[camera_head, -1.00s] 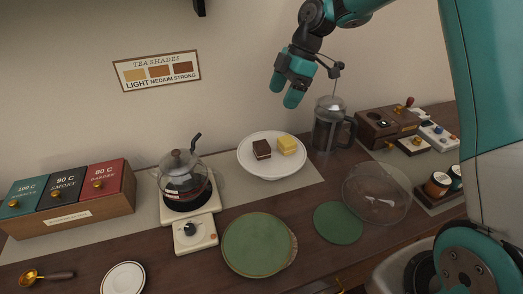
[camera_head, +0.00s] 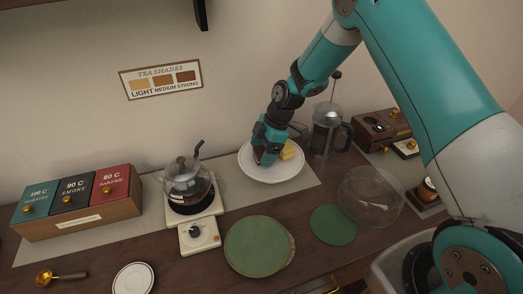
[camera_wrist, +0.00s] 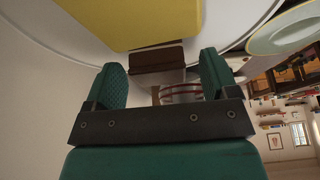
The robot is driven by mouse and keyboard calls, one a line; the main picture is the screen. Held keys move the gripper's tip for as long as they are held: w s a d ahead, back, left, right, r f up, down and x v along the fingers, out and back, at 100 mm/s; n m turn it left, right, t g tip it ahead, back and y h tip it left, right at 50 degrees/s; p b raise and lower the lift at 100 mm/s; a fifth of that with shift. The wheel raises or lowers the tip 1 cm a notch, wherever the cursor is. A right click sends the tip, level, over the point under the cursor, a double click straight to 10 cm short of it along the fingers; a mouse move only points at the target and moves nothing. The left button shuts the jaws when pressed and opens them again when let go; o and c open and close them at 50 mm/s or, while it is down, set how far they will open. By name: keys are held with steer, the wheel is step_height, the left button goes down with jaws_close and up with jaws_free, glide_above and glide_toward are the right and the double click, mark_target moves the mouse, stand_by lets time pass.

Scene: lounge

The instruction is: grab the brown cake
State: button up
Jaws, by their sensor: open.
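The white plate (camera_head: 285,176) stands on the counter and bears the cakes. The yellow cake (camera_head: 289,150) sits on its right part and fills the upper part of the wrist view (camera_wrist: 130,20). My gripper (camera_head: 265,157) is low over the plate, pointing down just left of the yellow cake, and mostly hides the brown cake in the head view. In the wrist view the brown cake (camera_wrist: 158,58) shows between my two open fingers (camera_wrist: 162,63), with a gap on each side. I cannot tell how far down the fingers reach beside it.
A French press (camera_head: 327,130) stands close right of the plate. A glass kettle (camera_head: 187,180) on a scale stands to the left. A clear dome (camera_head: 370,195) and green round mats (camera_head: 256,246) lie in front. Tea boxes (camera_head: 75,200) are at far left.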

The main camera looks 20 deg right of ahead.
steer(key=shift+a+f, duration=0.15)
steer(key=shift+f, duration=0.2)
steer(key=c, duration=1)
steer(key=shift+r, duration=0.1)
